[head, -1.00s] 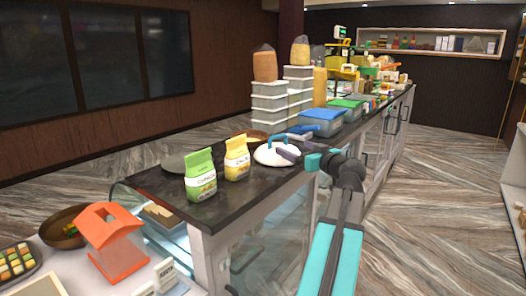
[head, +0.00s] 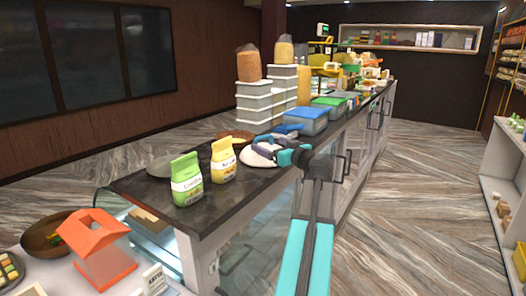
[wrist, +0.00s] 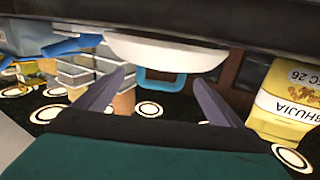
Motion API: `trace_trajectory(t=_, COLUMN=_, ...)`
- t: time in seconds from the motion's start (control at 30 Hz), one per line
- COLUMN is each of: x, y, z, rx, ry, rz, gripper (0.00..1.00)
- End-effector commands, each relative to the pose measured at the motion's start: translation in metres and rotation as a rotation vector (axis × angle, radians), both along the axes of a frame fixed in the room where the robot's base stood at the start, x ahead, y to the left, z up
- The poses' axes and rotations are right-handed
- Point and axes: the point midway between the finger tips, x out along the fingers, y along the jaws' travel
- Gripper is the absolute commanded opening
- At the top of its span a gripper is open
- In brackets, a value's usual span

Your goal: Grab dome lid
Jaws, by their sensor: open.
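The dome lid (head: 256,158) is white and rests near the right edge of the dark counter. My gripper (head: 265,142) is over it from the right and covers part of it, including most of the handle. In the wrist view, which appears upside down, the white lid (wrist: 165,54) shows with its blue loop handle (wrist: 160,84). My gripper (wrist: 162,79) is open there, with one finger on each side of the handle. The handle lies between the fingertips or just beyond them; I cannot tell which. No finger visibly grips it.
A green packet (head: 186,180) and a yellow packet (head: 223,160) stand left of the lid. A blue-lidded tub (head: 306,118) and stacked containers (head: 253,106) stand behind it. A dark plate (head: 165,166) lies at the counter's left. The floor to the right is open.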

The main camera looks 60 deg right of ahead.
Motion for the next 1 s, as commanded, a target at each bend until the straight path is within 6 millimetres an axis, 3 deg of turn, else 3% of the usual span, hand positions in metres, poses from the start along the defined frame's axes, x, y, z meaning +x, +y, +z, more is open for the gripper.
trace_trajectory(t=0.23, x=0.028, y=-0.011, z=0.000, rx=0.001, ry=0.000, rz=0.002, gripper=0.89)
trace_trajectory(t=0.77, x=0.034, y=-0.013, z=-0.001, rx=0.000, ry=0.000, rz=0.002, gripper=0.89)
trace_trajectory(t=1.0, x=0.049, y=-0.018, z=0.003, rx=-0.001, ry=0.000, rz=0.004, gripper=0.89)
